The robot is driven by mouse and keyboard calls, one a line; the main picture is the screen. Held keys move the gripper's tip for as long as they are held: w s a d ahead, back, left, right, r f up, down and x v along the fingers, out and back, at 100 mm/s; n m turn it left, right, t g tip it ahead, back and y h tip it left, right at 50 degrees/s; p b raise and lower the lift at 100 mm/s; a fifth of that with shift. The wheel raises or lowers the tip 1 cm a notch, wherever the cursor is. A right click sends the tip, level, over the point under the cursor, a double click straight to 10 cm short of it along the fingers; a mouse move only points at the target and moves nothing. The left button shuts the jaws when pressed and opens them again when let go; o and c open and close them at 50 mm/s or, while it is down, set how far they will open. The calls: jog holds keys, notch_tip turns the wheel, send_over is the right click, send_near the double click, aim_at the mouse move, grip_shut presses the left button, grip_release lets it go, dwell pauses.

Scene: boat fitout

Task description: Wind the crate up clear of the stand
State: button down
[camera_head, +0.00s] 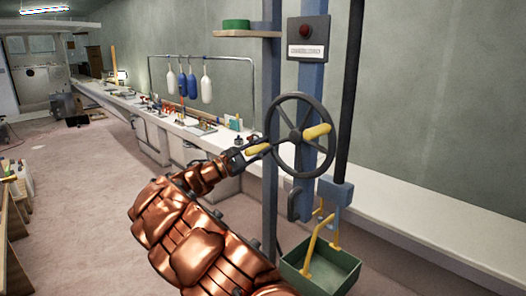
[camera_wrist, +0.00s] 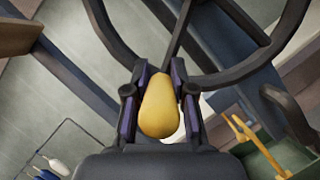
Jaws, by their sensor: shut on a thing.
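A dark handwheel (camera_head: 298,134) is mounted on the blue post. My gripper (camera_head: 246,154) is at the wheel's left side, shut on the other yellow handle (camera_wrist: 160,107), which sits between both fingers in the wrist view. The green crate (camera_head: 343,279) with its yellow bail (camera_head: 312,243) is at the lower right, below a blue block (camera_head: 334,190) on a dark vertical bar. The crate's underside is cut off by the picture edge, and no stand can be made out beneath it.
A sign box with a red button (camera_head: 307,30) is above the wheel. A long white bench (camera_head: 420,233) runs along the wall. Blue and white bottle-shaped things (camera_head: 192,83) hang from a rail at the back. The floor (camera_head: 75,200) at left is mostly clear.

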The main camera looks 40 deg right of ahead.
jog(key=shift+w, duration=0.1)
jog(key=c, duration=1)
grip_release()
jog(key=shift+o, duration=0.2)
jog(key=v, duration=1.2)
